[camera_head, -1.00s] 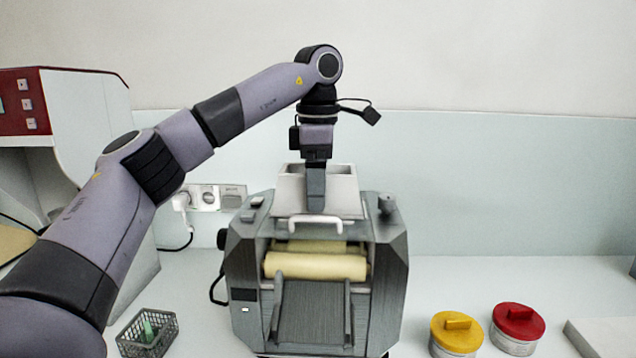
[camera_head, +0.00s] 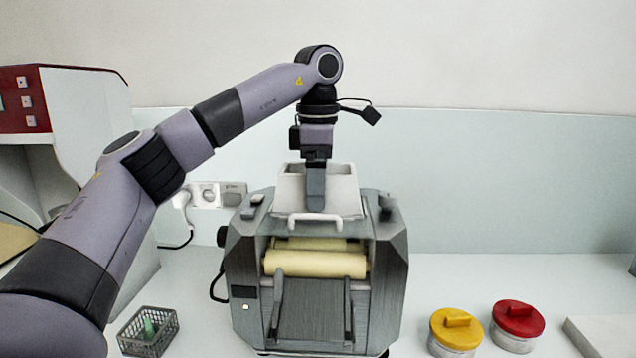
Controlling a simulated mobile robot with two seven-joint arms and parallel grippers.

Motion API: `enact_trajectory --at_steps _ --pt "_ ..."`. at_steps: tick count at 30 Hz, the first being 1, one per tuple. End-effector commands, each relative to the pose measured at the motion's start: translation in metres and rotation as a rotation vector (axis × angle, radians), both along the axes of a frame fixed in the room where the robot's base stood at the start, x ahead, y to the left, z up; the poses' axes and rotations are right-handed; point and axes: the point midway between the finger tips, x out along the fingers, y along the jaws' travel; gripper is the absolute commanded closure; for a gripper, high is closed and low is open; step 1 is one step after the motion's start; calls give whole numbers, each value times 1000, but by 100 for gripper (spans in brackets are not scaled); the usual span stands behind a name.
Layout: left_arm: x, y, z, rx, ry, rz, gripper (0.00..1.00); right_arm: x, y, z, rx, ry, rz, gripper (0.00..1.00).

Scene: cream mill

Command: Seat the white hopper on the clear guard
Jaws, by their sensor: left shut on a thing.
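The white hopper (camera_head: 345,195) is upright at the top of the grey mill (camera_head: 390,270), above the cream rollers (camera_head: 315,263). My left gripper (camera_head: 316,203) points straight down at the hopper and is shut on its front wall, with one finger in front of the wall. The other finger is hidden inside the hopper. A white handle (camera_head: 315,220) shows just below the hopper's front. I cannot make out the clear guard, and whether the hopper touches it or hangs just above it cannot be told. My right gripper is not in view.
A yellow-lidded jar (camera_head: 456,328) and a red-lidded jar (camera_head: 518,322) stand right of the mill. A grey basket (camera_head: 148,332) with a green item is at the front left. A red and white machine (camera_head: 85,120) stands at the left. The counter behind the jars is clear.

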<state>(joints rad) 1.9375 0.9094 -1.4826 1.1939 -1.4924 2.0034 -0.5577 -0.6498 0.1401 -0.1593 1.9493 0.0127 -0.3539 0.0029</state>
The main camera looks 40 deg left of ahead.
Motion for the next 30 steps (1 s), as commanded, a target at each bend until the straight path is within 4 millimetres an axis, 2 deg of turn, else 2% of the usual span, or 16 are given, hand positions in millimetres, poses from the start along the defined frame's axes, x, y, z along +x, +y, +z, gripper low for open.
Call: enact_trajectory --at_steps 5,6,7,17,30 --pt "0 0 -2 0 -1 0 46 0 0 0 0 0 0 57" --pt "0 0 -2 0 -1 0 4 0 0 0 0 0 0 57" --pt "0 0 -2 0 -1 1 0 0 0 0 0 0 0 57" --pt "0 0 2 0 0 0 0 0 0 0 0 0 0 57" --pt "0 0 51 2 -5 2 0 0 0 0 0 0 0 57"
